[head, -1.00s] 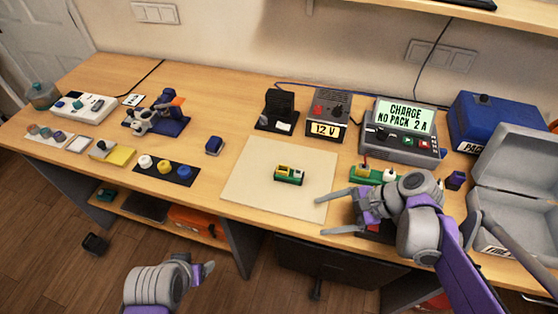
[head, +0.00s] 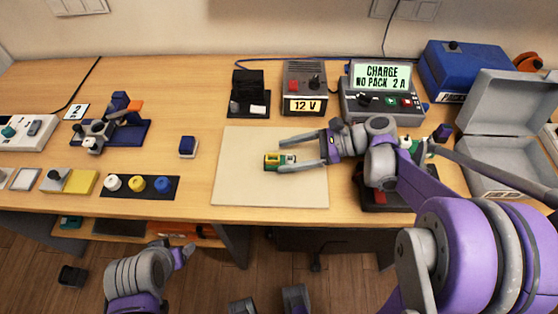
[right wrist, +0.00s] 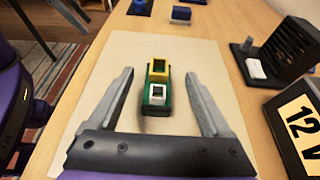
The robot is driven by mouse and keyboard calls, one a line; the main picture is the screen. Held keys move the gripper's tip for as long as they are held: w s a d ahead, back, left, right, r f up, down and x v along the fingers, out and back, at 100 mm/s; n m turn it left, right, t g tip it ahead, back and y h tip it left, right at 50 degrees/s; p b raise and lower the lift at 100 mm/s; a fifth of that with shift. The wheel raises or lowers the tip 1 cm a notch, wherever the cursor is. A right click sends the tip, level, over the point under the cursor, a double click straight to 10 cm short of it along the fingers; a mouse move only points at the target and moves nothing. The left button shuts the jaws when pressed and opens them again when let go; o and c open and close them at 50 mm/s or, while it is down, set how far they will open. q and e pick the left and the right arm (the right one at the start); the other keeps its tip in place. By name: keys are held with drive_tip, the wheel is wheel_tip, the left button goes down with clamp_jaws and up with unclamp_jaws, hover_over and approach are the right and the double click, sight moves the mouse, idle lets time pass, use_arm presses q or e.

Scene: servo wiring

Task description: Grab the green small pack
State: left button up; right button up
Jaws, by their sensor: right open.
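The green small pack (head: 281,161), with a yellow top part and a white part, sits on the cream mat (head: 240,190) on the bench. In the right wrist view the pack (right wrist: 155,95) lies between my two open fingers, apart from both.
Behind the mat stand a black holder (head: 248,95), a 12 V supply (head: 304,85) and a charger (head: 383,92) reading "NO PACK". A blue box (head: 462,70) and an open grey case (head: 510,125) are at the right. A small blue block (head: 187,147) is left of the mat.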

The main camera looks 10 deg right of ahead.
sight(278, 159)
drive_tip(key=x, duration=0.6)
drive_tip(key=shift+f, duration=0.35)
drive_tip(key=shift+s+d, duration=0.1)
clamp_jaws()
